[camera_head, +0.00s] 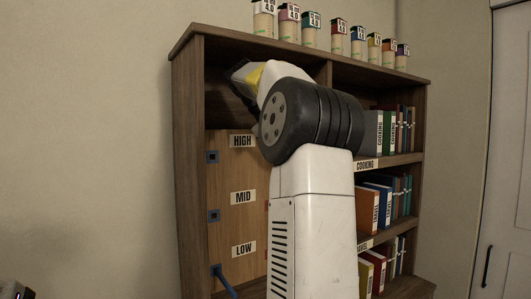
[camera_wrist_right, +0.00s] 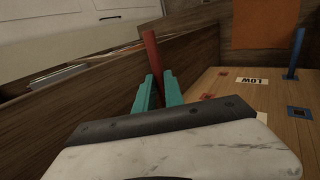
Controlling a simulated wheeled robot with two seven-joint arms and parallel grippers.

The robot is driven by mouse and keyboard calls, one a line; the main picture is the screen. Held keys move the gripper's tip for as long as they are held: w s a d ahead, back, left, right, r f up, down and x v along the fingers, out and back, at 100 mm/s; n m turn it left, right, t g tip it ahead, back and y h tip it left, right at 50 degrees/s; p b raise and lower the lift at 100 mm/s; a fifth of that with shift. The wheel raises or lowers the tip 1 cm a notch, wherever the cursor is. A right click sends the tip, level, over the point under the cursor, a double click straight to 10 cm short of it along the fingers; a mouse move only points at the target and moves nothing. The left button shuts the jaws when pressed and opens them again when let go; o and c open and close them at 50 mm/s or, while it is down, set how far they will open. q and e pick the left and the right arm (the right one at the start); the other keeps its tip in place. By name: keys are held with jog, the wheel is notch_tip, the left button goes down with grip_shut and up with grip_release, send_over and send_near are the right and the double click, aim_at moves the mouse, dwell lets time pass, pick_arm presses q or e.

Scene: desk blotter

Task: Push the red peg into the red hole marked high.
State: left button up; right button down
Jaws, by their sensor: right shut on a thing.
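In the right wrist view, the teal fingers of my right gripper (camera_wrist_right: 158,92) are shut on a red peg (camera_wrist_right: 152,52), which stands up beyond the fingertips. They are beside a dark wooden shelf wall, apart from the light wooden panel. The panel (camera_head: 226,178) carries labels HIGH (camera_head: 242,141), MID (camera_head: 243,197) and LOW (camera_head: 244,250). My right arm covers its right part in the head view, so the red hole at HIGH is hidden there. Red-marked holes (camera_wrist_right: 208,97) show in the wrist view near LOW.
A blue peg (camera_head: 223,281) stands in the blue hole at LOW; blue holes at HIGH (camera_head: 212,157) and MID (camera_head: 213,216) are empty. Bookshelves with books (camera_head: 372,132) lie to the right. Several labelled jars (camera_head: 263,22) stand on top. Left of the bookcase is bare wall.

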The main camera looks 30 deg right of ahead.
jog(key=w, duration=0.7)
jog(key=shift+a, duration=0.35)
dwell(2.3)
jog(key=c, duration=1.3)
grip_release()
jog(key=shift+c, duration=0.2)
jog(key=shift+s, duration=0.1)
